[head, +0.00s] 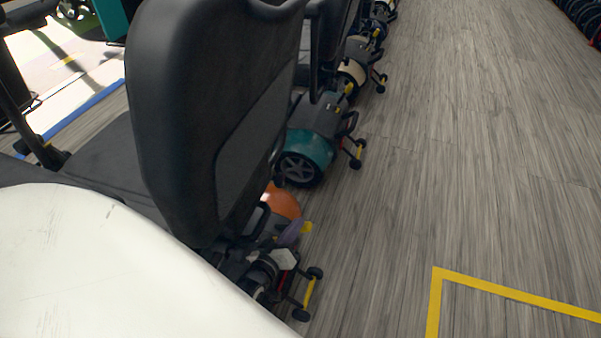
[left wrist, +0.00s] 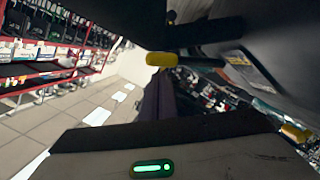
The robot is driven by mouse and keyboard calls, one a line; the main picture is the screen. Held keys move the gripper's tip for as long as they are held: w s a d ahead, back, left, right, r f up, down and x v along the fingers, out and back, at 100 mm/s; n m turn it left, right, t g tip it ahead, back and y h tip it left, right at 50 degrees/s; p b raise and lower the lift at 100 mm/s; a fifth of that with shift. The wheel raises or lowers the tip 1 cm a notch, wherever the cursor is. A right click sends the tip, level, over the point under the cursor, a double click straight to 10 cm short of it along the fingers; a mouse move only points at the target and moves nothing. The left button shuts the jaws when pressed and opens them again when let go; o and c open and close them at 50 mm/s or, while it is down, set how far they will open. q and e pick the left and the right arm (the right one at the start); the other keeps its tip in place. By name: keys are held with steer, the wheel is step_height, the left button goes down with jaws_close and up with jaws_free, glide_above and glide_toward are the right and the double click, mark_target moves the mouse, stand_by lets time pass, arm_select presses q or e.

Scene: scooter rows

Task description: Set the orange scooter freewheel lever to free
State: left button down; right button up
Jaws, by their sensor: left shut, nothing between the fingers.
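The orange scooter (head: 281,201) shows as a small orange rear cover below and behind a large black seat back. Its freewheel lever (head: 307,228) shows as a yellow tip at the rear. In the left wrist view the yellow lever end (left wrist: 160,59) lies just beyond my fingertips, on a dark stem running right. My left gripper (head: 296,231) is at the scooter's rear, its purplish fingers shut and empty. In the left wrist view my left gripper (left wrist: 157,76) points at the yellow end; I cannot tell whether they touch. My right gripper is not in view.
A teal scooter (head: 307,152) stands beyond, with more scooters in a row behind it. Small black anti-tip wheels with a yellow bar (head: 309,293) stick out near my gripper. The black seat back (head: 190,110) blocks the left. Wood floor to the right is clear, with yellow tape (head: 500,288).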

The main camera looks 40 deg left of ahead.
arm_select(q)
steer(key=shift+w+d+f, duration=0.15)
steer(key=shift+d+f, duration=0.2)
steer(key=shift+d, duration=0.05)
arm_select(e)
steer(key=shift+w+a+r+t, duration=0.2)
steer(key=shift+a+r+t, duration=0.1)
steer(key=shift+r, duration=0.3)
arm_select(q)
steer(key=shift+d, duration=0.1)
